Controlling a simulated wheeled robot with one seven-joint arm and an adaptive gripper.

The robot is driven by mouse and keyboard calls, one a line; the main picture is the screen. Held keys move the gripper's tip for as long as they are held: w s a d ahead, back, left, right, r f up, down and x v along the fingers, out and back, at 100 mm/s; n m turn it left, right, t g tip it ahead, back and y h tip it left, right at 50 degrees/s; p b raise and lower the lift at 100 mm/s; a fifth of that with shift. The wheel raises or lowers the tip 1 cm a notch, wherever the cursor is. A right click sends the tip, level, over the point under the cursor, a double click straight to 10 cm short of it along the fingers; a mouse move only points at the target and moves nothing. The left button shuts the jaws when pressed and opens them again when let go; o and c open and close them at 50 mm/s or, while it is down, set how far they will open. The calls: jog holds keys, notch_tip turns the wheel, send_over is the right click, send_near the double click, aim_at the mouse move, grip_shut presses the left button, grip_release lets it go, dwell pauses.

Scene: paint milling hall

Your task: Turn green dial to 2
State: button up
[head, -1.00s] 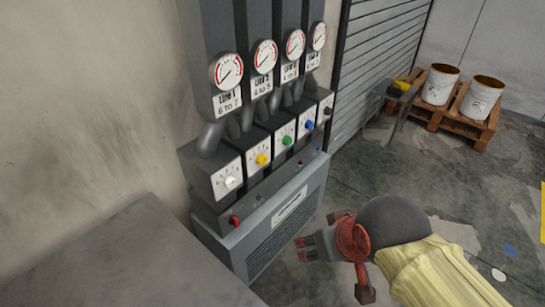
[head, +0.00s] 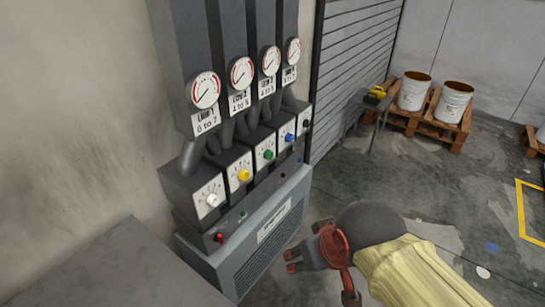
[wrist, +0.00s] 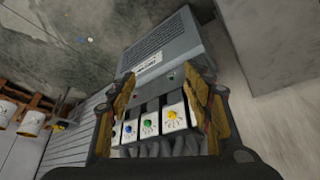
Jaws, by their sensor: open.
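The green dial (head: 268,154) is a round knob on a white scale plate, third from the left in the row of dials on the machine front. Its pointer setting is too small to read. In the wrist view the green dial (wrist: 148,123) shows between my fingers, with the blue dial (wrist: 129,129) and yellow dial (wrist: 171,115) beside it. My gripper (head: 289,261) is open and empty. It is in front of the machine's lower cabinet, below and to the right of the green dial, apart from it.
A white dial (head: 211,200) and a red switch (head: 219,238) are on the machine's left part. Round gauges (head: 242,73) sit above the dials. A grey surface (head: 120,265) fills the lower left. Buckets (head: 414,91) stand on a pallet at the back.

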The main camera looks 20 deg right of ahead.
notch_tip(320, 180, down, 4)
jog(key=w+d+m+g+p, duration=0.1)
jog(key=w+d+g, duration=0.1)
jog(key=d, duration=0.1)
jog(key=m+t+y+p, duration=0.7)
jog(key=m+t+y, duration=0.4)
jog(key=m, duration=1.9)
send_near(271, 156)
jog(key=w, duration=0.1)
jog(key=b+x, duration=0.1)
jog(key=x, duration=0.7)
jog(key=shift+s+a, duration=0.15)
jog(key=c, duration=0.3)
